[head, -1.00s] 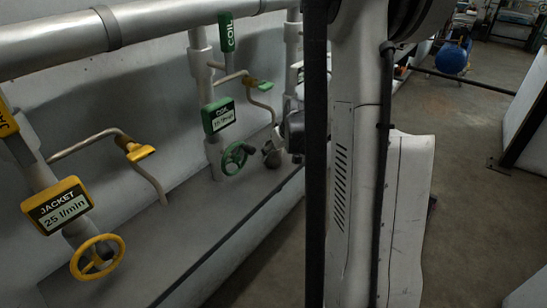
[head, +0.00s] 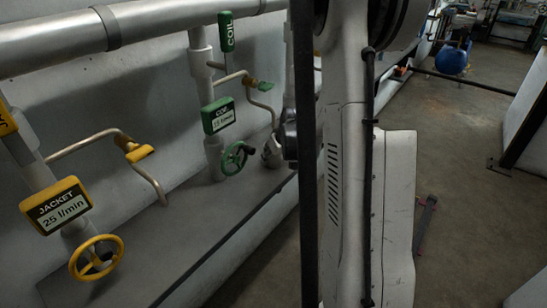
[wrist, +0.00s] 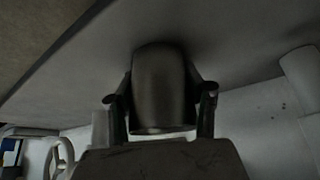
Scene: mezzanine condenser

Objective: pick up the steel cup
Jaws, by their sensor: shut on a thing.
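The steel cup (wrist: 160,85) is a plain, dark metallic cup in the middle of the wrist view. My gripper (wrist: 161,98) is shut on it, with one finger on each side of its wall. In the head view the cup (head: 271,152) is small and grey, just right of the green handwheel and above the grey ledge. My gripper (head: 289,140) is mostly hidden there behind my own arm. I cannot tell whether the cup still touches the ledge.
The green handwheel (head: 236,158) is close left of the cup. The COIL meter (head: 218,115) and bent pipe are above it. A yellow handwheel (head: 96,257) and JACKET meter (head: 56,205) stand nearer. A dark tool (head: 425,222) lies on the floor.

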